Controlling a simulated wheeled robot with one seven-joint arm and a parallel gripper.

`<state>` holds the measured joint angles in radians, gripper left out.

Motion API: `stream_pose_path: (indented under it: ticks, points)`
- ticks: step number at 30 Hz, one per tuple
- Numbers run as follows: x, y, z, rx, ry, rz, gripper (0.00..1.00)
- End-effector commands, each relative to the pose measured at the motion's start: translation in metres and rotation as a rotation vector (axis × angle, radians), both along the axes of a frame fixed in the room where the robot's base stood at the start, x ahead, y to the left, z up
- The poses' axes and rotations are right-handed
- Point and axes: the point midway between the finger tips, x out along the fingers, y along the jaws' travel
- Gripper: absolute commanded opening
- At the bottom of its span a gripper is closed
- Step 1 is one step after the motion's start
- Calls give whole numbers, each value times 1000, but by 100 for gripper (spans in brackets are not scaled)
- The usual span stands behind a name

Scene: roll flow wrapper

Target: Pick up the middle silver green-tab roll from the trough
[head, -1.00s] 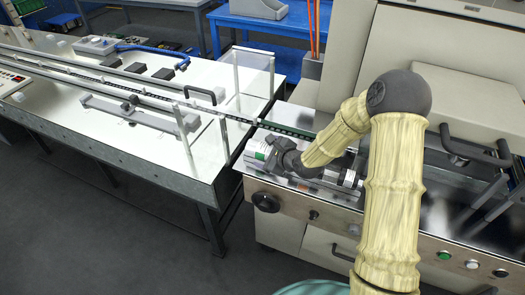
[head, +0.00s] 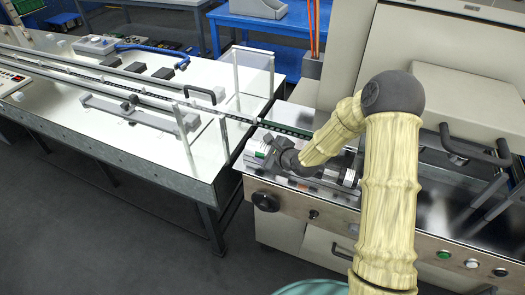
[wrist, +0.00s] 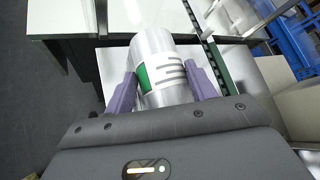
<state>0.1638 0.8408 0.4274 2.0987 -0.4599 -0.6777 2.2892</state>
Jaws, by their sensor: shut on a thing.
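A silver roll with a green tab and a white, dark-lined label (wrist: 157,72) sits between the two purple fingers of my gripper (wrist: 161,85) in the wrist view. The fingers are shut on its sides. In the head view its silver and green body (head: 257,149) shows at the left end of the machine top, beside my dark wrist. Another silver roll with dark ends (head: 347,177) lies to the right, partly behind my arm. The trough is mostly hidden by my arm, and I cannot tell whether the held roll still touches it.
The cream machine (head: 470,75) rises behind and right of my arm. A long white conveyor table (head: 150,125) stands to the left, with a clear guard frame (head: 253,75) at its near end. A chain track (head: 285,129) runs behind the roll.

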Motion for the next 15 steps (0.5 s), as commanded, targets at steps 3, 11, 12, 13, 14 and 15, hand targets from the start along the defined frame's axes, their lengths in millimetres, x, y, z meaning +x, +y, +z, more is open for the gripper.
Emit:
stream_pose_path:
  ticks: [3,11,12,13,14,15]
  points:
    - [0,0,1,0,-2,0,22]
    - [1,0,18,1,-4,-1,17]
    - [1,-1,25,2,-6,-2,17]
    - [1,-1,31,1,-7,-2,17]
    - [1,-1,36,1,-7,-2,17]
    - [2,-1,45,1,-7,-2,17]
